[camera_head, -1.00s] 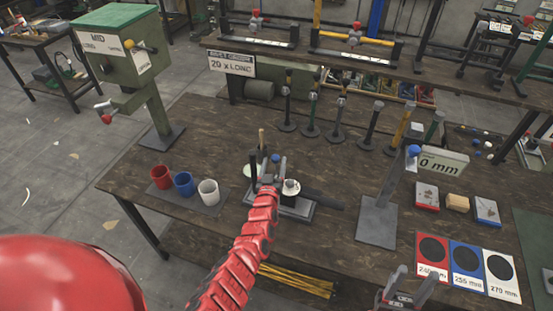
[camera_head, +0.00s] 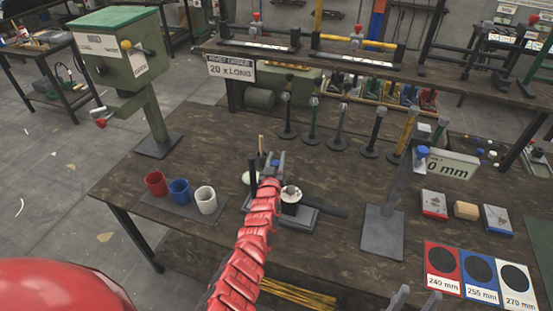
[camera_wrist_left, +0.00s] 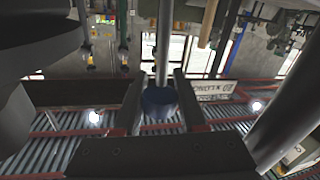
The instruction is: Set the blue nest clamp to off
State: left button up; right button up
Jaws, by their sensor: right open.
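The blue knob (camera_head: 275,163) of the clamp lever stands on the small press fixture on the table. In the left wrist view the knob (camera_wrist_left: 160,102) tops a grey rod and sits between my fingers. My left gripper (camera_head: 276,160) has one finger on each side of the knob; the fingers look open, though any gap is very small. The fixture's grey base (camera_head: 307,218) carries a black cylinder with a white top (camera_head: 291,193); my red arm hides part of the fixture. My right gripper (camera_head: 415,298) is open and empty at the bottom edge.
Red (camera_head: 156,184), blue (camera_head: 179,191) and white (camera_head: 205,200) cups stand left of the fixture. A grey gauge stand (camera_head: 384,228) stands to the right. Several upright tools stand behind. A green machine (camera_head: 120,55) rises at the left.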

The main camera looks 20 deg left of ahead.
pick_arm(q)
grip_shut()
dwell(1.0)
